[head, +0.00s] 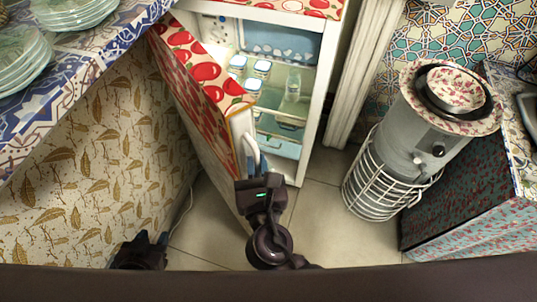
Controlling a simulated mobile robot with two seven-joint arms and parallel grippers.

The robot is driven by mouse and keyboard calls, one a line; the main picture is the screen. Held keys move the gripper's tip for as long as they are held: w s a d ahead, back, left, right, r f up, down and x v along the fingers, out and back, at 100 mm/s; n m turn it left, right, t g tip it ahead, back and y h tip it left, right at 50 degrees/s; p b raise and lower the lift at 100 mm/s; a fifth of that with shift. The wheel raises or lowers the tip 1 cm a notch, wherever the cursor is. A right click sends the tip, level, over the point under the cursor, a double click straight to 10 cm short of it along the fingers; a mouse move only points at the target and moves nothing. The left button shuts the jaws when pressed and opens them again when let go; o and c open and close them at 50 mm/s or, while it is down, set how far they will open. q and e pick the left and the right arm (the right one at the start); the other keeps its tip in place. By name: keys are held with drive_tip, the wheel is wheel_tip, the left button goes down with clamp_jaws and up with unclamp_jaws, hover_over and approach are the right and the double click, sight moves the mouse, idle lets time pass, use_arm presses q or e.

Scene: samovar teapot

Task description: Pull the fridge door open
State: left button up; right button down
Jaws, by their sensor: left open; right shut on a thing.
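The fridge (315,80) stands at the back centre of the head view with its red-apple-patterned door (195,75) swung partly open to the left. Shelves with several jars (261,68) and a bottle (292,85) show inside. My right gripper (252,168) is at the door's near edge, shut on the white door handle (251,150); its fingertips are partly hidden. My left gripper (140,250) is low at the left, open and empty, apart from the door, with its lower part cut off by the dark edge in front.
A counter (75,85) with stacked plates (22,55) is at the upper left, above a leaf-patterned panel (95,165). A grey heater-like cylinder with a wire cage (380,180) stands at the right, beside a patterned cabinet (465,195). Tiled floor (335,225) is clear between.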

use_arm(q)
drive_tip(key=shift+w, duration=0.2)
use_arm(e)
drive_tip(key=shift+s+a, duration=0.2)
drive_tip(key=shift+a, duration=0.25)
use_arm(q)
drive_tip(key=shift+s, duration=0.1)
use_arm(e)
drive_tip(key=c, duration=1.5)
unclamp_jaws()
use_arm(q)
drive_tip(key=shift+s+f, duration=0.1)
use_arm(e)
drive_tip(key=shift+o, duration=0.2)
use_arm(q)
wheel_tip(320, 180, up, 9)
drive_tip(key=p, duration=0.9)
drive_tip(key=shift+w+a+t, duration=0.3)
drive_tip(key=shift+w+t, duration=0.05)
drive_tip(key=shift+t, duration=0.05)
use_arm(e)
wheel_tip(320, 180, up, 20)
drive_tip(key=shift+r, duration=0.15)
